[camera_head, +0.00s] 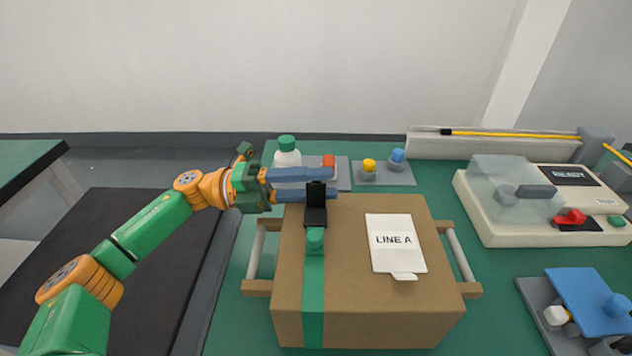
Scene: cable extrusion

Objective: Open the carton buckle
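The brown carton (400,315) stands on the green table with a green strap (314,280) running over its top and down its front. A black buckle (316,217) sits on the strap near the carton's back edge. Its black flap (316,190) stands upright at the back of the buckle. My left gripper (335,184) reaches in from the left, its two blue-grey fingers apart, one above the other. The flap overlaps the lower finger and its top shows between the fingers; I cannot tell if they touch. My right gripper is not in view.
A white "LINE A" card (396,243) lies on the carton. The carton sits between side rails (460,254). Behind are a green-capped bottle (288,158) and yellow (369,165) and blue (398,155) knobs. A cream machine (482,220) and a blue-lidded fixture (585,295) stand right.

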